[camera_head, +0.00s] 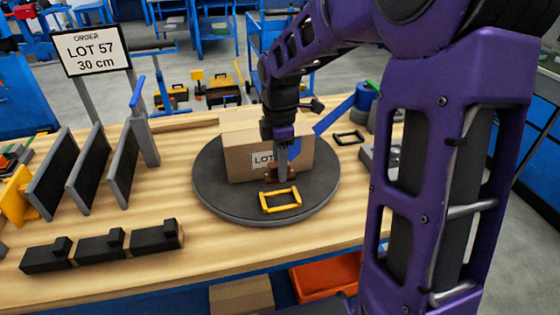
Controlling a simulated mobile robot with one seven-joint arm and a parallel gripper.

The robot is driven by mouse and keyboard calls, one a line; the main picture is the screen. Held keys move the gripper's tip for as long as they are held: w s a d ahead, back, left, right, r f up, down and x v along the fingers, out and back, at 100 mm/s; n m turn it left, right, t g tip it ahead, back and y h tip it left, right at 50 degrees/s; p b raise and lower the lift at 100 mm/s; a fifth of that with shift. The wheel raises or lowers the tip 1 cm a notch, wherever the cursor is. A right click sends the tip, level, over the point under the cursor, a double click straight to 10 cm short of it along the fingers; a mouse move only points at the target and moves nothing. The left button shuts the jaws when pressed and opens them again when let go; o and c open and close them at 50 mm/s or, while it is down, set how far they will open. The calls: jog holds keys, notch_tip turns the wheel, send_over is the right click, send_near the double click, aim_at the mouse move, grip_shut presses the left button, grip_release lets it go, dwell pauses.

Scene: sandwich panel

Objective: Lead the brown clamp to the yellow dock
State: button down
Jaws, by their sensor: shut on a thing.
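The brown clamp (269,174) is a small reddish-brown piece at the front face of the cardboard box, low over the round dark turntable (215,196). My gripper (281,170) points down in front of the box and is shut on the clamp; the fingers partly hide it. I cannot tell whether the clamp touches the turntable. The yellow dock (280,208) is a flat rectangular frame lying on the front part of the turntable, just in front of the clamp and gripper. The clamp is outside the frame, behind it.
The cardboard box (237,140) with a LOT label stands on the turntable behind my gripper. A black frame (348,137) lies to the right. Upright dark panels (90,180), black blocks (100,247) and an order sign (92,50) stand left. The bench front centre is clear.

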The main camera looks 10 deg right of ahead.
notch_tip(320, 180, down, 5)
jog(key=b, duration=0.3)
jog(key=shift+r+b, duration=0.1)
jog(key=shift+b, duration=0.3)
jog(key=shift+f+b, duration=0.45)
jog(key=shift+f, duration=0.95)
jog(key=shift+c, duration=1.7)
grip_release()
notch_tip(320, 180, up, 18)
jog(key=p, duration=0.3)
jog(key=shift+f+p, duration=0.25)
jog(key=shift+p, duration=0.15)
jog(key=shift+w, duration=0.1)
